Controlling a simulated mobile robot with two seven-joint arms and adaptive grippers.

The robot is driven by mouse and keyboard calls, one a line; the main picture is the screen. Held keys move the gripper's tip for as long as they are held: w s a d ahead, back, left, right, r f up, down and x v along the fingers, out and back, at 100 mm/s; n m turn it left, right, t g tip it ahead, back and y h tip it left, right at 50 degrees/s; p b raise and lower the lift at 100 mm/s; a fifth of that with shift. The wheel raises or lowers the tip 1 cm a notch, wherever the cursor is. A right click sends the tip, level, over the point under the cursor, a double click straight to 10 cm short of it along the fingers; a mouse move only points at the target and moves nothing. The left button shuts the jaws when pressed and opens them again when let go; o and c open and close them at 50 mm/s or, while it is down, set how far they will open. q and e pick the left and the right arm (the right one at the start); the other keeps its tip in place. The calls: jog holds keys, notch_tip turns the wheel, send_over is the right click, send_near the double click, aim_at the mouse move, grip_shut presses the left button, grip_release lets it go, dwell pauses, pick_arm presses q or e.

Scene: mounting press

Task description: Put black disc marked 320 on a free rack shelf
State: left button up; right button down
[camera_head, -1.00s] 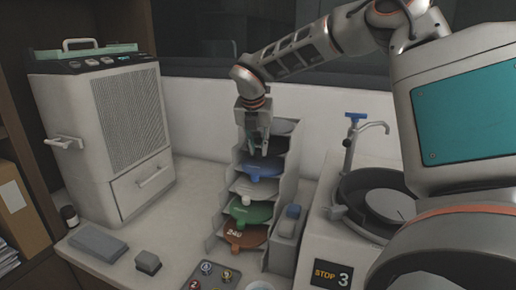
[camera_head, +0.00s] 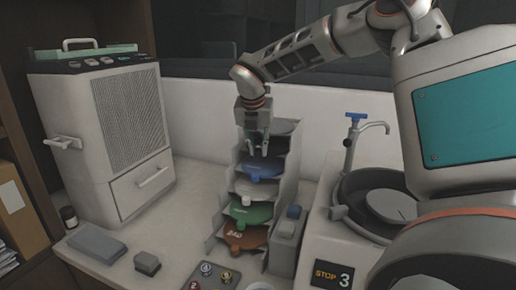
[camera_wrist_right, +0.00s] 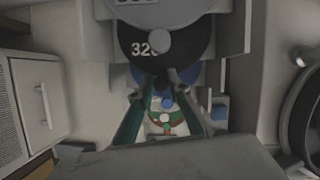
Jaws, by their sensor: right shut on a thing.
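The black disc marked 320 (camera_wrist_right: 142,50) lies at an upper level of the stepped rack (camera_head: 215,228), just below a grey disc (camera_wrist_right: 165,12) in the right wrist view. In the head view the black disc (camera_head: 279,144) is partly hidden behind my right gripper (camera_head: 259,152). That gripper reaches down at the rack's upper front. In the right wrist view its fingers (camera_wrist_right: 158,92) close in at the black disc's front edge and are shut on the disc. Their exact contact is dark and hard to see. My left gripper is not in view.
Blue (camera_head: 264,169), white (camera_head: 251,189), green (camera_head: 250,213) and brown (camera_head: 243,236) discs fill the levels below. A beige cabinet (camera_head: 135,125) stands left, and a round basin with a tap (camera_head: 350,150) stands right.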

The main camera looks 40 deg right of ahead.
jog(key=c, duration=1.8)
grip_release()
jog(key=shift+r, duration=0.1)
jog(key=v, duration=1.1)
jog(key=shift+s+a+r, duration=0.1)
jog(key=shift+s+r, duration=0.05)
jog(key=shift+r, duration=0.2)
